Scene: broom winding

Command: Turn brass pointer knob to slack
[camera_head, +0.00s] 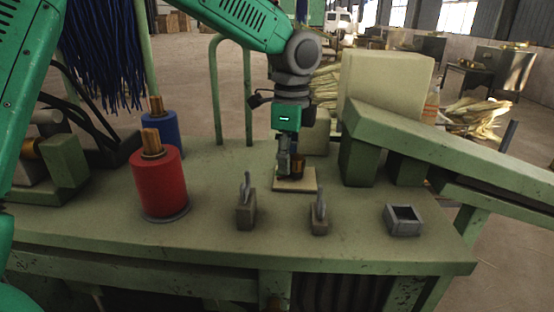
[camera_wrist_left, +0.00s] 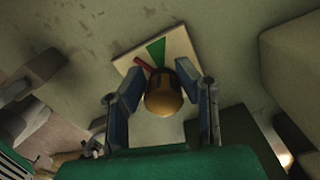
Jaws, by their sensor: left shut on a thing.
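My left gripper (camera_wrist_left: 164,90) is shut on the knob, with one finger on each side. In the head view the gripper (camera_head: 290,168) reaches down to the plate (camera_head: 308,183), and the knob (camera_head: 298,165) shows partly behind the fingers. My right gripper is out of view.
A red spool (camera_head: 158,183) and a blue spool (camera_head: 166,128) stand left on the green bench. A pale block (camera_head: 385,88) and a green rail (camera_head: 450,150) lie right.

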